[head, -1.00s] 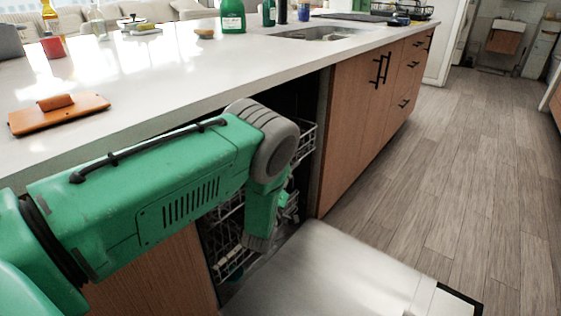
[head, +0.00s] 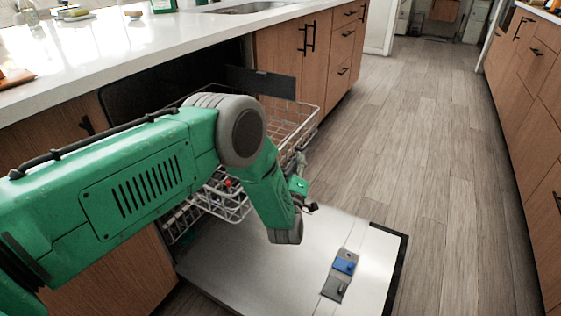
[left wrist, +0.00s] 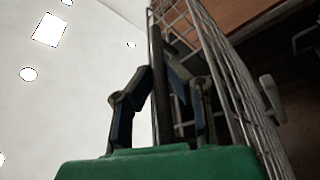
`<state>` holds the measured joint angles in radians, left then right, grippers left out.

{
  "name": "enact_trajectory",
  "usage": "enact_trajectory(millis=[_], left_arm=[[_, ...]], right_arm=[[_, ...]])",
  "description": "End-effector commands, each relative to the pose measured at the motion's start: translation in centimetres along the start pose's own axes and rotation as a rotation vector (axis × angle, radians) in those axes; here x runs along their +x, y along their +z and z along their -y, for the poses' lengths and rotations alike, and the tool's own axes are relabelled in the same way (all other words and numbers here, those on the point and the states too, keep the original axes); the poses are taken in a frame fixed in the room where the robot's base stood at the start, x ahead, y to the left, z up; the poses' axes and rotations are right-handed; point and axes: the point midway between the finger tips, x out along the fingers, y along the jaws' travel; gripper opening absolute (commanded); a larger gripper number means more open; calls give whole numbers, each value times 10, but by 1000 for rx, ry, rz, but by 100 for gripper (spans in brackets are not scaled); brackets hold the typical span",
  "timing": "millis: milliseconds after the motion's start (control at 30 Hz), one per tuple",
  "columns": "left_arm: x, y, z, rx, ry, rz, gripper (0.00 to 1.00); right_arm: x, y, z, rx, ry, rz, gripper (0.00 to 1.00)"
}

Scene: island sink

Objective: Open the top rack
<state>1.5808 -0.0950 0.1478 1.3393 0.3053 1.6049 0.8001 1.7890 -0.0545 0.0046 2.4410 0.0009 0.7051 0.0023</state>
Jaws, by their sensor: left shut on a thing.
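The top rack (head: 291,122) is a white wire basket standing well out of the dishwasher, above the open door. My left gripper (head: 300,187) is at the rack's front end, and my green left arm hides much of the rack and most of the fingers in the head view. In the left wrist view the two dark fingers (left wrist: 162,75) close around a dark upright bar at the edge of the wire rack (left wrist: 222,75). The gripper is shut on this front edge. My right gripper is in neither view.
The open dishwasher door (head: 240,265) lies flat below the rack, with a blue-capped dispenser (head: 344,266) on it. A lower rack (head: 180,220) partly shows behind my arm. White counter (head: 140,45) runs above. Wooden floor (head: 440,160) to the right is clear.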

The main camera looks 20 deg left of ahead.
Motion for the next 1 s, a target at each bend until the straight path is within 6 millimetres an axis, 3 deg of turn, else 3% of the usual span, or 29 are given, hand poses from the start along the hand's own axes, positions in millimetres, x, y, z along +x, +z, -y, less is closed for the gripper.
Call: enact_trajectory(millis=[533, 600, 1000], left_arm=[[-2, 9, -7, -1, 1, -1, 0], [-2, 10, -7, 0, 1, -1, 30], [-6, 9, -5, -2, 0, 0, 32]], right_arm=[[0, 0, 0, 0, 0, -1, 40], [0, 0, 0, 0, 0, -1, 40], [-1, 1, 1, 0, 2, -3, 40]])
